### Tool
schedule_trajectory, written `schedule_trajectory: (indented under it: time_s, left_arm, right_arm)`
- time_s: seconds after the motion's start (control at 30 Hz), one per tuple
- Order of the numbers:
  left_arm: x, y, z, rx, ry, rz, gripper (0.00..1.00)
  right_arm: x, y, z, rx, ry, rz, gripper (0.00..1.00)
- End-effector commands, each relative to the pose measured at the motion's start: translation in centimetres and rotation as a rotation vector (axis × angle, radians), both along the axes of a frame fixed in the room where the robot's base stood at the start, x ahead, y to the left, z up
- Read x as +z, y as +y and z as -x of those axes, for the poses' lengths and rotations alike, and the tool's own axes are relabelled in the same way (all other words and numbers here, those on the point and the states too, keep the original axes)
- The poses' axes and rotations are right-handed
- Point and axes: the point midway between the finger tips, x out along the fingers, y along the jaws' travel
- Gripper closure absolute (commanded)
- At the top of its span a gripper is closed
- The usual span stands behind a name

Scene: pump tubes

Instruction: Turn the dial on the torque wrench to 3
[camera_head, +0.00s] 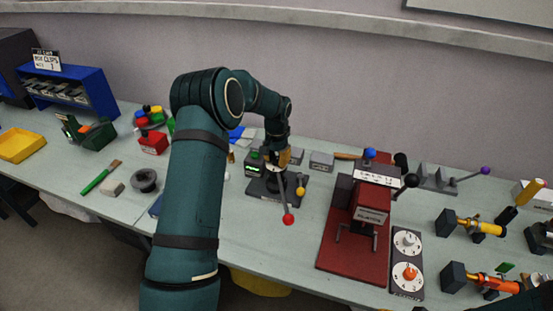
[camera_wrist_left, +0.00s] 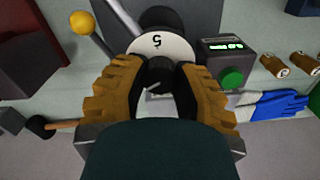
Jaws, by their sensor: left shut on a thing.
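My left gripper (camera_head: 284,159) reaches down over a dark bench device (camera_head: 268,190) with a red-ball lever (camera_head: 288,218) and a yellow-ball lever (camera_head: 300,190). In the left wrist view its tan fingers (camera_wrist_left: 160,74) are shut on the black knob (camera_wrist_left: 156,72), one on each side. A white dial face (camera_wrist_left: 180,48) sits around the knob's far side and shows one digit that looks like an inverted 5. The rest of the dial is hidden by the fingers and palm. Only dark arm parts show at the lower right of the head view; my right gripper does not show.
A box with a green display (camera_wrist_left: 224,47) and green button (camera_wrist_left: 232,79) stands beside the dial. The red-based press (camera_head: 330,255) stands right of the device. A blue-and-white glove (camera_wrist_left: 268,104) and brown cylinders (camera_wrist_left: 275,66) lie near. Bench left of my arm holds a green brush (camera_head: 98,180).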

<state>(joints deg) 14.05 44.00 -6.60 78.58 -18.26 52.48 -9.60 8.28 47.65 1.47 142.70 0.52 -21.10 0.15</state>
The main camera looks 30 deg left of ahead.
Motion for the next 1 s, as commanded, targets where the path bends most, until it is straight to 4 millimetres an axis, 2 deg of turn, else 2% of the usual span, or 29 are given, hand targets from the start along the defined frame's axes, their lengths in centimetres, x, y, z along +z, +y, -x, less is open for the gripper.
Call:
schedule_trajectory:
  time_s: [0.13, 0.17, 0.23, 0.53, 0.67, 0.77, 1.0]
  left_arm:
    - [0.0, 0.0, 0.0, 0.001, 0.001, 0.0, 1.0]
    - [0.0, 0.0, 0.0, 0.001, 0.001, 0.0, 0.63]
    - [0.0, 0.0, 0.0, 0.001, 0.001, 0.0, 0.38]
    - [0.0, 0.0, 0.0, 0.001, 0.0, 0.0, 0.37]
    - [0.7, 0.0, 0.0, 0.001, -0.001, 0.0, 0.37]
    - [2.1, 0.0, -0.1, 0.002, -0.004, -0.001, 0.37]
    - [7.0, 0.0, -0.1, 0.002, -0.005, -0.001, 0.37]
  right_arm:
    - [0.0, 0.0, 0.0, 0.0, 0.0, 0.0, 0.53]
    - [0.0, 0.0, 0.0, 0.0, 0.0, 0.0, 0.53]
    - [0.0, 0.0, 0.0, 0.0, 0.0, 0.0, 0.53]
    - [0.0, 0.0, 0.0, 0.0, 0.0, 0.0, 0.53]
    - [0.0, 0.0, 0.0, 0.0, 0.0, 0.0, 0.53]
    - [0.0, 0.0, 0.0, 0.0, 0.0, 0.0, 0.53]
    - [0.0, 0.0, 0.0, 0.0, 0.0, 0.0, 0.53]
